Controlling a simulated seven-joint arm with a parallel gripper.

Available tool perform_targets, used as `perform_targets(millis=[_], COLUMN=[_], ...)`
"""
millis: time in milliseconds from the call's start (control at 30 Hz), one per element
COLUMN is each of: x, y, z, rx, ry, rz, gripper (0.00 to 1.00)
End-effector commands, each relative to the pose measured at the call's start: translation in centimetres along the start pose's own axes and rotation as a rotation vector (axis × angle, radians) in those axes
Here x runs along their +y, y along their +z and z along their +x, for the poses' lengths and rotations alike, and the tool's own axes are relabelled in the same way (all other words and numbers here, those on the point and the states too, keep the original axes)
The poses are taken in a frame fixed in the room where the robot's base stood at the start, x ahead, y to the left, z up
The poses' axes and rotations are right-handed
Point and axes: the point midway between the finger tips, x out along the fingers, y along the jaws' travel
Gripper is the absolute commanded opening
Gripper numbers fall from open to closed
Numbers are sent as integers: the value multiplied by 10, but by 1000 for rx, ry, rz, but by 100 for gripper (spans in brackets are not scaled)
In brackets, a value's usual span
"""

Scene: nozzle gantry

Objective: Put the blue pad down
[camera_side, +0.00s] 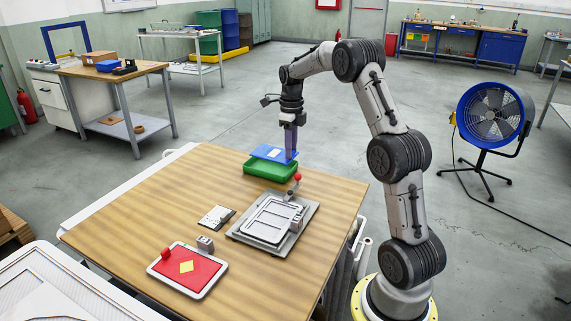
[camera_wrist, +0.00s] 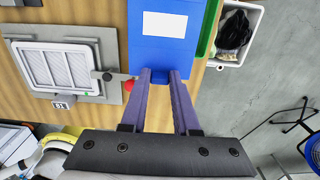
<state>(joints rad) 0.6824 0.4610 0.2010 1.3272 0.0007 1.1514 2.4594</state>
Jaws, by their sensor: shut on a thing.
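The blue pad (camera_side: 270,152) is a flat blue piece held above the green tray (camera_side: 268,171) at the far edge of the table. In the wrist view the blue pad (camera_wrist: 165,52) shows a white label on its face. My gripper (camera_side: 291,155) is shut on the pad's near edge. In the wrist view both purple fingers of my gripper (camera_wrist: 164,72) meet the pad's edge. Part of the green tray (camera_wrist: 208,28) shows beside the pad; the rest is hidden under it. I cannot tell whether the pad touches the tray's rim.
A grey fixture (camera_side: 272,220) with a white frame and a red-knobbed lever (camera_side: 297,178) stands close to the tray. A red plate (camera_side: 186,267) with a yellow diamond lies at the front left. A small grey-white card (camera_side: 216,217) lies between. The table's left part (camera_side: 130,225) is clear.

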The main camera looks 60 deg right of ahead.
Motion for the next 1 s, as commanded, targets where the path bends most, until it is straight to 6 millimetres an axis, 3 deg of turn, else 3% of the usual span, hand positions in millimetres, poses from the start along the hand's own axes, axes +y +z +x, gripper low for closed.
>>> perform_targets(millis=[100, 233, 467, 667, 1000], x=[-10, -17, -23, -22, -23], y=[13, 21, 28, 28, 28], z=[21, 33, 45, 72, 75], rx=[1, 0, 1, 2, 0], ry=[1, 0, 1, 1, 0], rz=[0, -1, -1, -1, -1], gripper=[0, 0, 0, 0, 0])
